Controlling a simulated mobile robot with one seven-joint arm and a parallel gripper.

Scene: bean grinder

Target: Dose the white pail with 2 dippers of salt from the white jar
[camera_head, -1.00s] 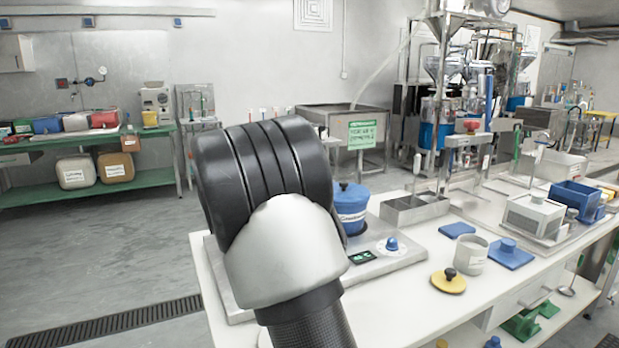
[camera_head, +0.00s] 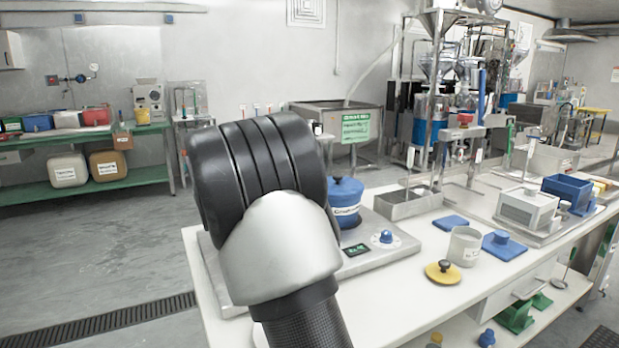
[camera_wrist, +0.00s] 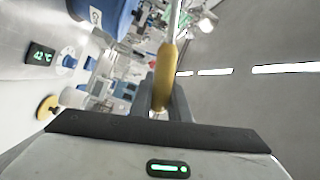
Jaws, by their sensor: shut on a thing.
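My gripper (camera_wrist: 160,104) is shut on the yellow handle (camera_wrist: 166,72) of a tool with a thin metal shaft. The tool's far end is out of view, so I cannot tell what it carries. In the head view my own arm hides the gripper. An open whitish jar (camera_head: 464,246) stands on the white bench; its contents cannot be made out. A yellow lid (camera_head: 442,272) with a dark knob lies beside it. I cannot make out a white pail on the bench; my arm covers part of it.
A blue lidded pot (camera_head: 345,201) stands on a metal platform with a green-lit display (camera_head: 357,250) and blue knob (camera_head: 386,237). A steel tray (camera_head: 409,204), blue mats (camera_head: 503,248) and a blue bin (camera_head: 573,193) stand further along the bench. Floor at left is clear.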

